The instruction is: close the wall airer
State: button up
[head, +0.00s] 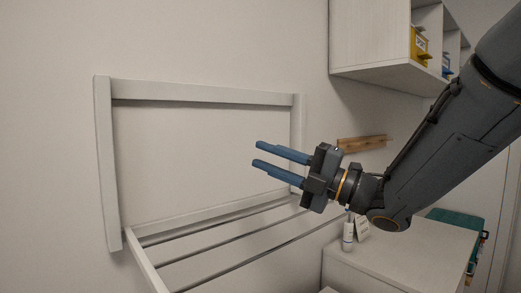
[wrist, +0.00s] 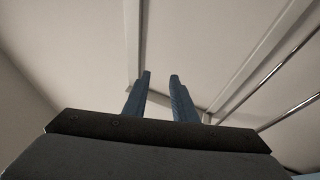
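The wall airer's white frame (head: 104,160) is fixed to the wall on the left in the head view. Its rack is folded down and sticks out from the frame's lower edge, with a white side bar (head: 146,262) and several thin metal rods (head: 215,247). The rods also show at the right of the wrist view (wrist: 292,52). My gripper (head: 257,154) is in front of the frame's right side, above the rack, pointing left. Its two blue fingers are apart with nothing between them, as the wrist view (wrist: 160,76) also shows. The rack's front end is out of view.
A white cubby shelf (head: 372,45) with yellow and blue items hangs at upper right. A wooden rail (head: 362,143) is on the wall. A white cabinet (head: 405,255) below holds a white bottle (head: 348,234), a small card (head: 362,227) and a green item (head: 458,222).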

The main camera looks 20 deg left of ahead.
jog(key=shift+x, duration=0.85)
grip_shut()
jog(key=c, duration=0.6)
grip_release()
jog(key=o, duration=0.6)
jog(key=b+v, duration=0.2)
jog(key=v, duration=0.5)
jog(key=shift+d+b, duration=0.35)
